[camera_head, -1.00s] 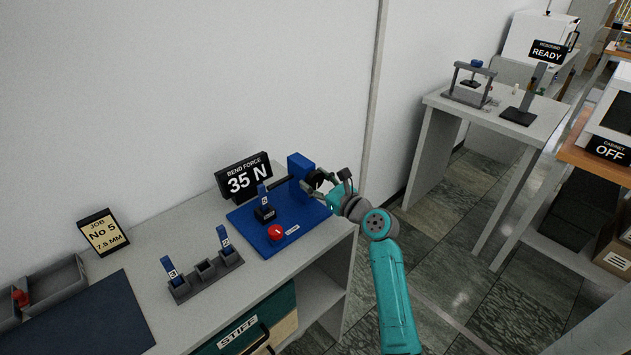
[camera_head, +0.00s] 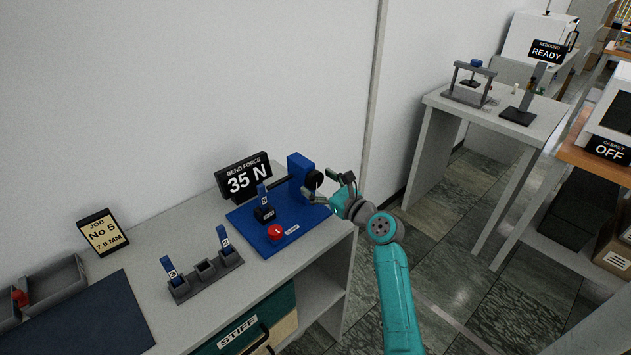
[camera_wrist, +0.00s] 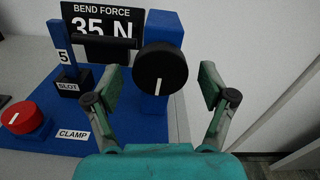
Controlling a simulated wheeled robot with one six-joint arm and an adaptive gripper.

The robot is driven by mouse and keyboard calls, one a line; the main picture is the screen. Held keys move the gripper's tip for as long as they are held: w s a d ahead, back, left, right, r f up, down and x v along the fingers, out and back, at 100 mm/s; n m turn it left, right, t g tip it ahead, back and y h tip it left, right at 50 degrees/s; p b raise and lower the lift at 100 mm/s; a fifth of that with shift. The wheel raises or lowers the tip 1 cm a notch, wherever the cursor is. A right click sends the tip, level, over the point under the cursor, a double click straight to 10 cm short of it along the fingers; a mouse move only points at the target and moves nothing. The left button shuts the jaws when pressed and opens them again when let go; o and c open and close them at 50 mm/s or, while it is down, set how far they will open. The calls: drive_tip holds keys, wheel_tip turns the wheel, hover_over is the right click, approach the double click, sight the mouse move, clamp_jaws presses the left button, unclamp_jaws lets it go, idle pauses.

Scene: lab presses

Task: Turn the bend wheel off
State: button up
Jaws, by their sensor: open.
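The bend wheel is a black round knob (camera_wrist: 160,69) with a white mark at its lower edge, on the blue upright block of the bend rig. It also shows in the head view (camera_head: 314,179). My gripper (camera_wrist: 164,90) is open, with one finger on each side below the wheel in the wrist view. It looks empty and apart from the wheel. In the head view my gripper (camera_head: 328,188) is just right of the wheel. The display (camera_head: 243,179) behind the rig reads BEND FORCE 35 N.
A red clamp knob (camera_head: 276,232) and a blue piece marked 5 (camera_wrist: 62,50) in the slot sit left of the wheel on the blue base. A rack (camera_head: 206,273) with numbered pieces stands further left. The wall is close behind; the right side is free.

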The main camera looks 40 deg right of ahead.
drive_tip(key=s, duration=1)
drive_tip(key=shift+s+d, duration=0.2)
drive_tip(key=shift+s, duration=0.1)
